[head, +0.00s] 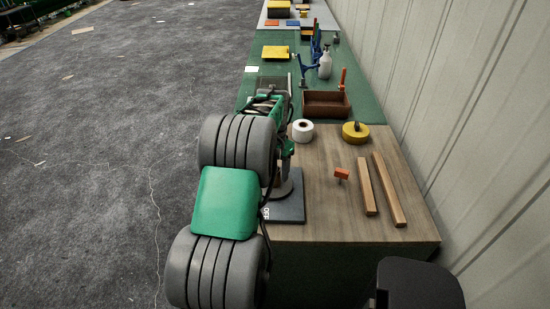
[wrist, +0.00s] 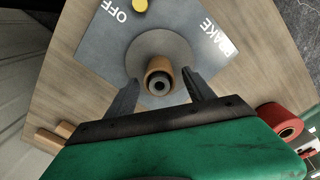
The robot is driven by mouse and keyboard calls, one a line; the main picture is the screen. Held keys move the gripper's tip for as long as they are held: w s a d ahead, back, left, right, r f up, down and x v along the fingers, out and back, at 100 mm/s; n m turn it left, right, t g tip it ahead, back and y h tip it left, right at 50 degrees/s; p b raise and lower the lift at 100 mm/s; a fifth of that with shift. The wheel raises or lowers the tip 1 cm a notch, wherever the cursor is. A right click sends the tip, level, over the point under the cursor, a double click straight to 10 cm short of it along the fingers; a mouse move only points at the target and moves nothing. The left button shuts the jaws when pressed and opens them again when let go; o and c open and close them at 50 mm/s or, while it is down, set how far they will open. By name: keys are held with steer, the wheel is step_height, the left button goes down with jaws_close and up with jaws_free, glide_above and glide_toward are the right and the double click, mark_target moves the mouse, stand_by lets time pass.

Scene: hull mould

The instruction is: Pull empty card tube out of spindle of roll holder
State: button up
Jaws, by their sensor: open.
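In the wrist view the tan card tube (wrist: 152,66) stands on the spindle (wrist: 159,86) of the roll holder, whose dark round end shows in the tube's mouth. The tube rises from a grey disc (wrist: 138,54) on the holder's grey plate (wrist: 95,48), marked OFF and BRAKE. My gripper (wrist: 160,77) is open, with one finger on each side of the tube and a visible gap to it. How deep the fingers reach along the tube is hard to tell. In the head view the holder's plate (head: 290,208) shows, but my arm hides the tube and the fingertips.
A white roll (head: 302,131), a yellow roll (head: 355,132) and a brown box (head: 326,104) stand behind. A wall borders the right side.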

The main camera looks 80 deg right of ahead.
mark_target(275, 175)
steer(key=shift+f, duration=1.6)
steer(key=shift+c, duration=0.2)
jaws_close()
steer(key=c, duration=0.6)
jaws_free()
jaws_close()
steer(key=shift+r+p, duration=0.1)
steer(key=shift+p, duration=0.2)
steer(key=shift+r+p, duration=2.35)
steer(key=shift+r, duration=1.9)
